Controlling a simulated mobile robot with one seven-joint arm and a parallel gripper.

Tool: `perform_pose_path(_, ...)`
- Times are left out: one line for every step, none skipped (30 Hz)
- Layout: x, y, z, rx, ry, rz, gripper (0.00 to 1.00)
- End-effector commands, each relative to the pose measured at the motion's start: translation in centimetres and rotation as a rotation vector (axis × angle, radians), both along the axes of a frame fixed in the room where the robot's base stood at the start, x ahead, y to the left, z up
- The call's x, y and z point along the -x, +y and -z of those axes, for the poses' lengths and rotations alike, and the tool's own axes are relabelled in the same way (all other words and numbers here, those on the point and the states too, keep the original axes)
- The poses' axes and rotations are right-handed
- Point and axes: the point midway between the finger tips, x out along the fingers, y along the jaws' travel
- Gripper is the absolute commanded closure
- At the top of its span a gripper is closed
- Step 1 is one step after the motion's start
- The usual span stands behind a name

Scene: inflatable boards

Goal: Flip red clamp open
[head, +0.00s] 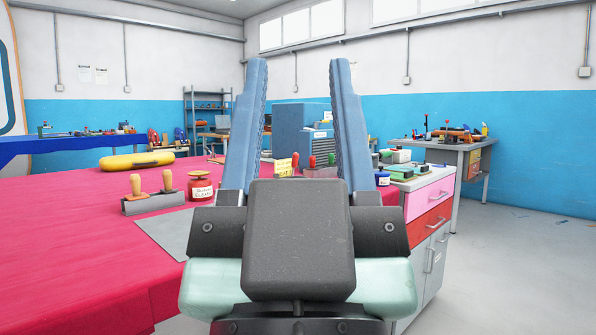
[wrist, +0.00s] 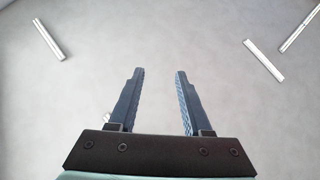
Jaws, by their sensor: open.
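My gripper (head: 298,70) stands upright in the middle of the head view, its two blue ridged fingers wide apart with nothing between them. The fingers also show open and empty in the wrist view (wrist: 160,72). Far behind the fingers, small red upright handles (head: 312,161) stand near a grey-brown block (head: 320,173) on the red-topped table. I cannot tell whether one of them is the red clamp. No red clamp shows in the wrist view.
The red-topped table (head: 70,240) fills the left, with a grey block with two wooden handles (head: 150,204), a red tin (head: 200,187) and a yellow roll (head: 137,161). A drawer cabinet (head: 430,200) stands right. Floor at far right (head: 530,270) is mostly clear.

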Motion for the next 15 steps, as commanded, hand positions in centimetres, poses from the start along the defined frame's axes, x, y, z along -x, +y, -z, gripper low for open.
perform_pose_path(0.0,0.0,0.0,0.0,0.0,0.0,0.61)
perform_pose_path(0.0,0.0,-0.1,0.0,0.0,0.0,0.66)
perform_pose_path(0.0,0.0,-0.3,0.0,0.0,0.0,0.73)
perform_pose_path(0.0,0.0,-0.5,0.0,0.0,0.0,0.79)
perform_pose_path(0.0,0.0,-0.8,0.0,0.0,0.0,0.84)
perform_pose_path(0.0,0.0,-1.3,0.0,0.0,0.0,0.91)
perform_pose_path(0.0,0.0,-1.7,0.0,0.0,0.0,0.97)
perform_pose_path(0.0,0.0,-2.2,0.0,0.0,0.0,1.0)
perform_pose_path(0.0,0.0,-3.1,0.0,0.0,0.0,1.0)
perform_pose_path(0.0,0.0,-3.8,0.0,0.0,0.0,1.0)
perform_pose_path(0.0,0.0,-4.6,0.0,0.0,0.0,1.0)
perform_pose_path(0.0,0.0,-5.7,0.0,0.0,0.0,1.0)
perform_pose_path(0.0,0.0,-6.6,0.0,0.0,0.0,1.0)
perform_pose_path(0.0,0.0,-7.6,0.0,0.0,0.0,1.0)
perform_pose_path(0.0,0.0,-8.9,0.0,0.0,0.0,1.0)
